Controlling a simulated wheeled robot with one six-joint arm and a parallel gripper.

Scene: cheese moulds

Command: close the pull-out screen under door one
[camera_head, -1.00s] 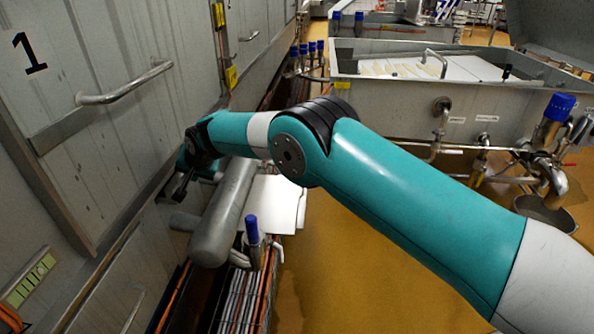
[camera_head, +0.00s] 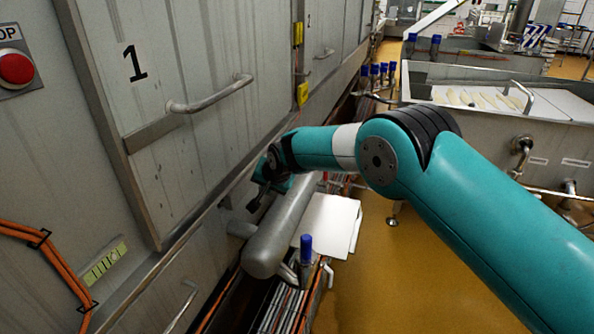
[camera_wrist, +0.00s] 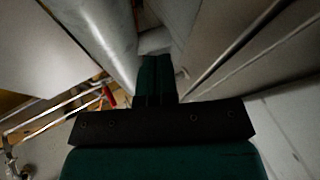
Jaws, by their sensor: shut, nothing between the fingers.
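Door one (camera_head: 190,90) is a grey metal door with a black "1" and a bar handle (camera_head: 210,98), at the left in the head view. Below it is a grey lower panel (camera_head: 150,290) with a thin handle (camera_head: 182,308), partly cut off by the frame. I cannot tell for certain which part is the pull-out screen. My gripper (camera_head: 256,198) is low beside the wall, right of and below door one, close to a thick grey pipe (camera_head: 280,228). In the wrist view its fingers (camera_wrist: 155,75) are together and empty, between the pipe (camera_wrist: 100,35) and the wall.
A white flat panel (camera_head: 325,222) lies right of the pipe. A blue-capped fitting (camera_head: 306,246) stands below it. A red stop button (camera_head: 15,68) is at the far left. A vat (camera_head: 500,115) stands at the back right. Brown floor (camera_head: 390,280) is open at right.

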